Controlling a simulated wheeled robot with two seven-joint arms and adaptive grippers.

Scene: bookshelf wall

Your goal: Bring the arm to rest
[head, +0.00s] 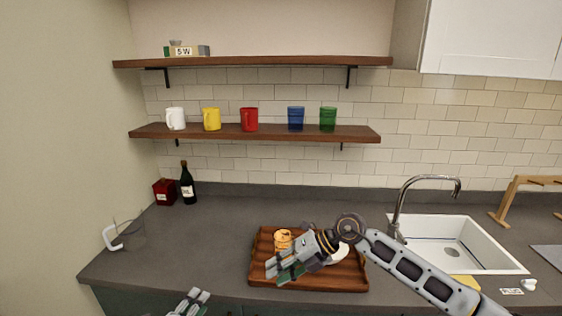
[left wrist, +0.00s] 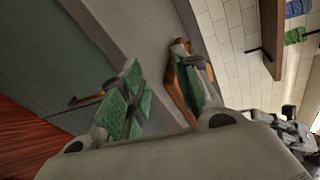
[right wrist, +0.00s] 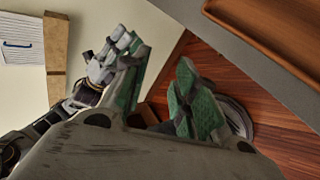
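My right gripper (head: 280,270) comes in from the right in the head view and covers part of the wooden tray. In the right wrist view its two green-padded fingers (right wrist: 160,85) stand apart with nothing between them, over wood floor, with the counter edge to one side. My left gripper (head: 190,302) is low at the bottom edge of the head view, in front of the counter. In the left wrist view its fingers (left wrist: 157,85) are spread and empty. Neither gripper visibly touches anything.
A brown tray (head: 340,282) on the grey counter (head: 200,240) holds an orange-patterned mug (head: 283,239) and a white item (head: 339,252) partly hidden by my right arm. A sink (head: 460,245) is right. A bottle (head: 187,185) and red box (head: 164,191) stand at the back left. Mugs line the shelf (head: 350,134).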

